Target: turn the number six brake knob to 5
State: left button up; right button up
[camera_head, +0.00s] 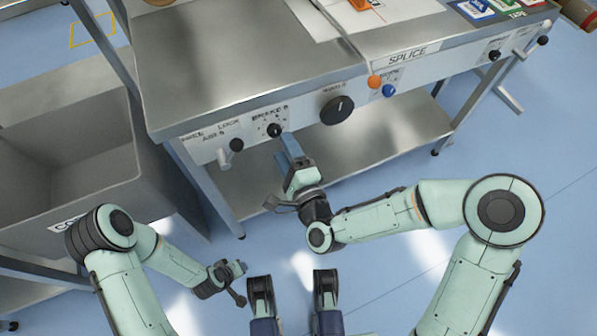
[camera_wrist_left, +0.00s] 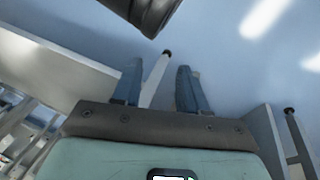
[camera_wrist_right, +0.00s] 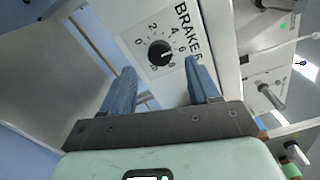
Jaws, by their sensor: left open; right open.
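The brake knob (camera_head: 274,130) is a small black round knob on the front panel of the steel table, under a label that reads BRAKE and a digit too small to be sure of. In the right wrist view the knob (camera_wrist_right: 159,53) sits in a printed number dial; I cannot tell exactly where its pointer stands. My right gripper (camera_head: 288,143) is open just in front of the knob. Its blue fingers (camera_wrist_right: 160,70) lie to either side below the knob in that view, apart from it. My left gripper (camera_head: 238,272) is open and empty, low over the floor.
A larger black knob (camera_head: 337,110) is to the right on the panel, and a black-tipped lever (camera_head: 236,145) is to the left. Orange (camera_head: 375,82) and blue (camera_head: 389,91) buttons are farther right. A grey bin (camera_head: 75,190) stands left. A lower shelf (camera_head: 370,140) runs underneath.

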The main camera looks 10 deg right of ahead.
pick_arm(q)
jog(key=s+d+r+m+g+h+p, duration=0.1)
jog(key=s+d+r+g+p, duration=0.3)
jog(key=s+r+p, duration=0.8)
jog(key=shift+s+d+r+h+p, duration=0.4)
jog(key=shift+d+r+p, duration=0.15)
jog(key=shift+r+p, duration=0.35)
pick_arm(e)
jog(key=v, duration=0.8)
jog(key=shift+s, duration=0.2)
